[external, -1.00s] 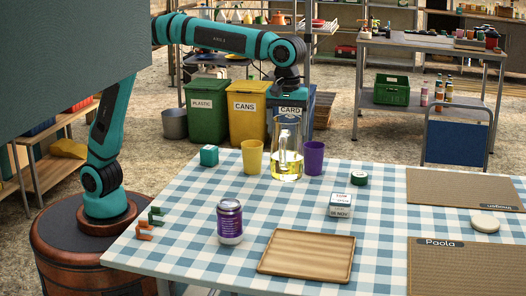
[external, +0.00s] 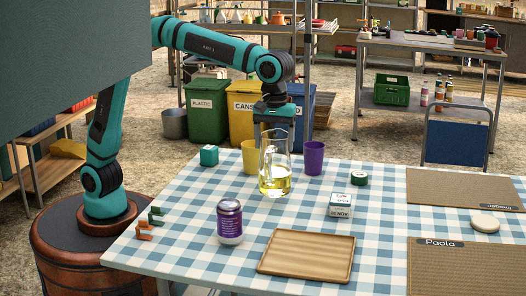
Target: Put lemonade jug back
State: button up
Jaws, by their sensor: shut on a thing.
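The lemonade jug (external: 275,182) is a clear glass jug with yellow liquid in its lower part. It is upright at the far side of the checked table, in front of and between the yellow cup (external: 251,158) and the purple cup (external: 314,158). My gripper (external: 270,135) points down at the upper part of the jug and is shut on it. The fingers are partly hidden by the glass, and I cannot tell exactly where they grip. I cannot tell whether the jug's base touches the cloth.
A teal cube (external: 209,155) is left of the yellow cup. A purple can (external: 230,222), a wooden tray (external: 306,257), a date block (external: 341,205) and a green round tin (external: 360,178) stand nearer. Woven placemats (external: 465,265) lie at right. Cloth between the can and block is clear.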

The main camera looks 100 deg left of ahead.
jog(key=shift+f, duration=1.9)
jog(key=o, duration=2.1)
jog(key=shift+f, duration=0.15)
jog(key=shift+c, duration=0.2)
notch_tip(320, 180, up, 12)
send_over(274, 152)
jog(key=a, duration=0.4)
jog(key=shift+s+d, duration=0.15)
jog(key=shift+s, duration=0.25)
